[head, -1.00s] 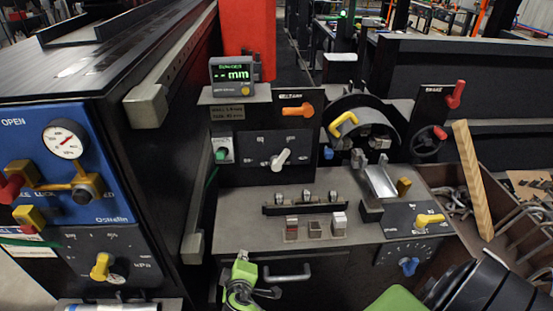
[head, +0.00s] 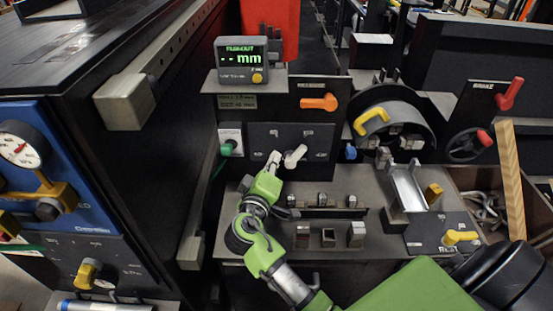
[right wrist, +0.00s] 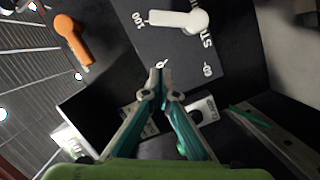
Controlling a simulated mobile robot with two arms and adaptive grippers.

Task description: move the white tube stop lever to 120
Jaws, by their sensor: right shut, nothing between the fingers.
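The white lever (head: 295,157) sits on a dark panel (head: 262,135) in the middle of the head view. In the right wrist view, the white lever (right wrist: 180,19) lies near the top, its arm pointing left toward a printed 100. My right gripper (head: 274,158) is just left of the lever in the head view, apart from it. In the right wrist view the fingers of my right gripper (right wrist: 160,72) are together and empty, below the lever and in front of the panel. A marking behind the tips is partly hidden. My left gripper is not in view.
An orange lever (head: 319,103) sits above the panel, and a small display (head: 241,60) stands higher up. A green knob (head: 227,149) is to the left. Small blocks (head: 329,237) and a metal channel (head: 407,187) occupy the bench below and right.

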